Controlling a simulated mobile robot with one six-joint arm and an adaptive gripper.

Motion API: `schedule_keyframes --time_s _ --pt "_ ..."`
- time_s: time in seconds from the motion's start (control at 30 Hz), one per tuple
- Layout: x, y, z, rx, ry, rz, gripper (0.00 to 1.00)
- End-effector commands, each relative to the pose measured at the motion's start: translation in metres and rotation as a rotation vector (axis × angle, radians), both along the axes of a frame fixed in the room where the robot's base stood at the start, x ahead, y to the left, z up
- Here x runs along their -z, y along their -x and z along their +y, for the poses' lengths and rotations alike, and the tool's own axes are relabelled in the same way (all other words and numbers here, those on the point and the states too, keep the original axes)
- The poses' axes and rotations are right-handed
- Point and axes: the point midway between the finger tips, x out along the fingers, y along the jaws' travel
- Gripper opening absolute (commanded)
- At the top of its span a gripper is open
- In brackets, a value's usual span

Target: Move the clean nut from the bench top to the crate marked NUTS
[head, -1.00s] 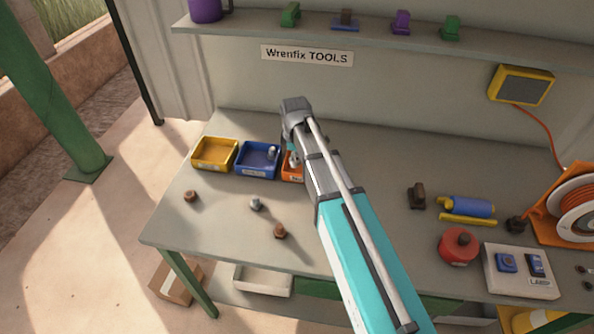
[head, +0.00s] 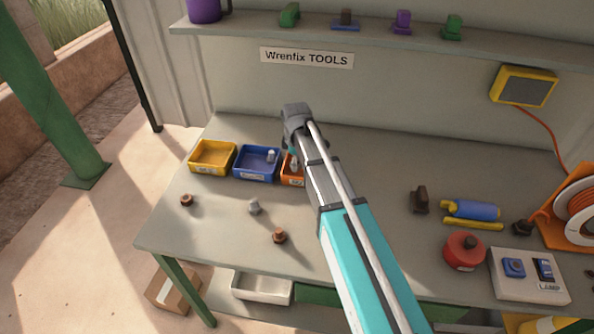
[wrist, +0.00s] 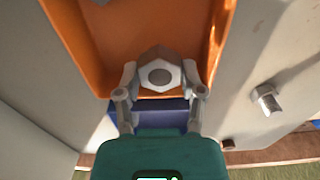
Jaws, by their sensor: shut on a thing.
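My gripper (wrist: 160,82) is shut on the clean grey hex nut (wrist: 160,58), one finger on each side of it. In the wrist view the nut shows in front of the orange crate (wrist: 80,45), near its near wall; its height above the crate floor is hard to tell. A grey piece lies in that crate at the top edge of the wrist view. In the head view the orange crate (head: 287,181) is partly hidden behind my arm. Its label is too small to read, so I cannot tell which crate is marked NUTS.
A blue crate (head: 240,175) holding a grey piece and a yellow crate (head: 195,168) stand left of the orange one. A rusty nut (head: 187,200), a grey bolt (head: 254,207) and a rusty bolt (head: 279,236) lie on the bench (head: 340,262) in front.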

Motion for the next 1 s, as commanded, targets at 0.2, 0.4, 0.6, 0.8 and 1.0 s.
schedule_keyframes --time_s 0.2,0.4,0.6,0.8,1.0 --pt "0.023 0.0 0.0 0.0 0.0 0.0 0.0" --pt "0.031 0.0 0.0 0.0 0.0 0.0 0.0" --pt "0.03 0.0 0.001 -0.001 0.0 0.0 0.0" --pt "0.031 0.0 0.001 -0.001 0.0 0.0 0.0" --pt "0.033 0.0 0.001 -0.001 0.0 0.0 0.64"
